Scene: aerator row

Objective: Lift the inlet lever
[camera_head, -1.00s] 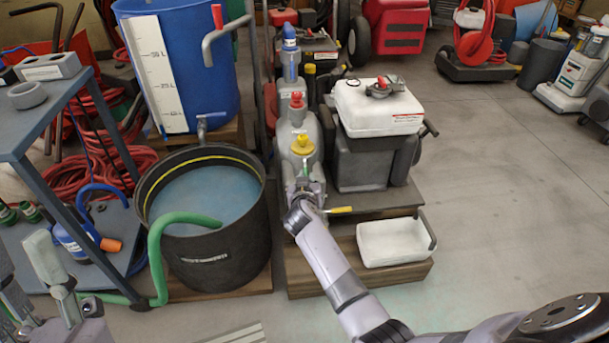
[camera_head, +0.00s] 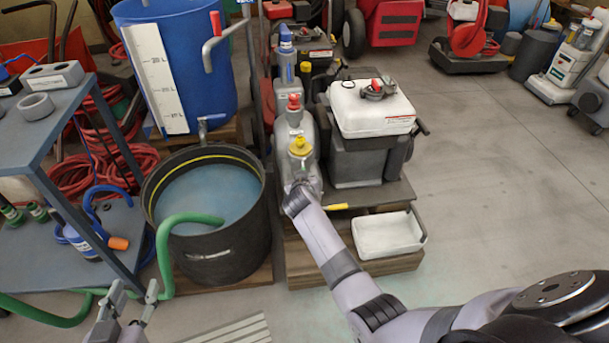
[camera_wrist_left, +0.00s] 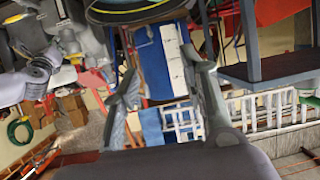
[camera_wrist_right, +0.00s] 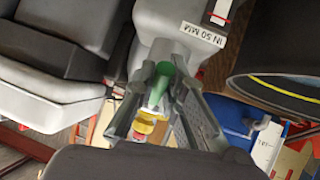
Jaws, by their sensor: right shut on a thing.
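The grey pump unit (camera_head: 303,131) stands on a wooden block and carries a yellow cap (camera_head: 300,146) and a red cap (camera_head: 293,102). In the right wrist view, its housing has a label (camera_wrist_right: 203,34) reading "IN 50 MM". A green lever (camera_wrist_right: 165,70) lies below that label, between the fingers of my right gripper (camera_wrist_right: 160,118). My right gripper (camera_head: 297,190) is shut on it and hides it in the head view. A yellow-handled lever (camera_head: 336,206) sticks out to the right, lower down. My left gripper (camera_head: 135,289) is open and empty; its fingers stand apart in its wrist view (camera_wrist_left: 165,85).
A black tub (camera_head: 225,245) of water with a green hose (camera_head: 165,250) stands left of the pump. A white tray (camera_head: 387,236) and a white-topped machine (camera_head: 370,106) stand to the right. A metal shelf (camera_head: 50,110) stands at far left.

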